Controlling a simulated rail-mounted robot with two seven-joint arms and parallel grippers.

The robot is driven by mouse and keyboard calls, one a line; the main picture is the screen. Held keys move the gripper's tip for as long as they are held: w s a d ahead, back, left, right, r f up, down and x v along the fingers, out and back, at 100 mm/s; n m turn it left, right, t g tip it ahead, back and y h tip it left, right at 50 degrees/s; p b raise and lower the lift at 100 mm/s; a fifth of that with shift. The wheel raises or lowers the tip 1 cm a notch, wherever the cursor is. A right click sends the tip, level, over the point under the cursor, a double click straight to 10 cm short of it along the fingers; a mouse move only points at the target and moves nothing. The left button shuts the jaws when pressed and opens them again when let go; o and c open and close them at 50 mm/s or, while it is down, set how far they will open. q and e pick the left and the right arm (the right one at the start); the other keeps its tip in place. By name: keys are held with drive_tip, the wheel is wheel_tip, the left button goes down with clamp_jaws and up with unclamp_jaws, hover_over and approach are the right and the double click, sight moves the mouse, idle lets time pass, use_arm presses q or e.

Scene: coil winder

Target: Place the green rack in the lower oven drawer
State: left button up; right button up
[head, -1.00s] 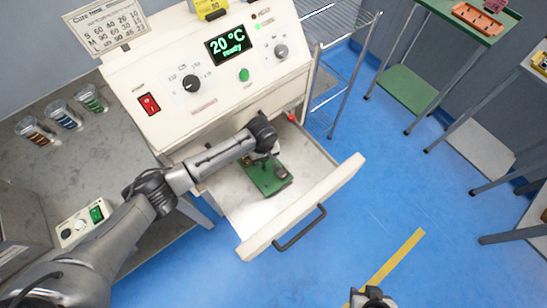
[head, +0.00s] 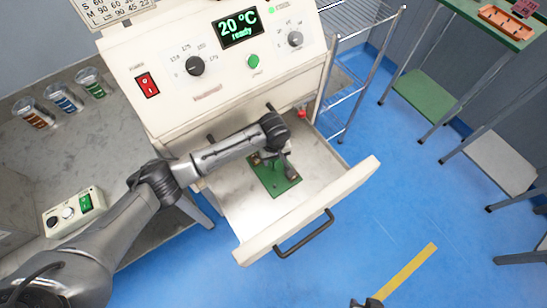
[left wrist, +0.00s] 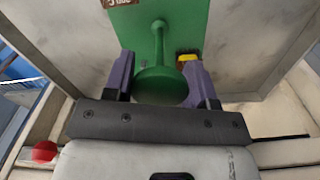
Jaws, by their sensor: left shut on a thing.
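The green rack (head: 286,184) is a flat plate inside the open lower oven drawer (head: 322,168). In the left wrist view the rack (left wrist: 190,25) shows a green post with a round knob (left wrist: 160,84) and a label at the edge. My left gripper (head: 272,156) reaches down into the drawer. Its purple fingers (left wrist: 160,85) are shut on the rack's knob. I cannot tell whether the plate rests on the drawer floor. A dark piece at the bottom edge of the head view looks like part of my right gripper (head: 366,303); its fingers are not clear.
The oven panel (head: 213,65) reads 20 °C ready. The drawer front with its handle (head: 304,234) sticks out over blue floor. A wire shelf (head: 362,75) stands right of the oven. Glass jars (head: 62,98) and a switch box (head: 74,212) are on the left bench.

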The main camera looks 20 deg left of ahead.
use_arm(q)
drive_tip(key=shift+a, duration=0.1)
drive_tip(key=o, duration=1.4)
drive_tip(key=shift+f, duration=0.15)
drive_tip(key=shift+c, duration=0.2)
drive_tip(key=shift+r, duration=0.2)
wheel_tip(320, 180, up, 11)
drive_tip(key=p, duration=0.3)
drive_tip(key=shift+f+p, duration=0.1)
drive_tip(key=shift+p, duration=0.3)
drive_tip(key=shift+r, duration=0.6)
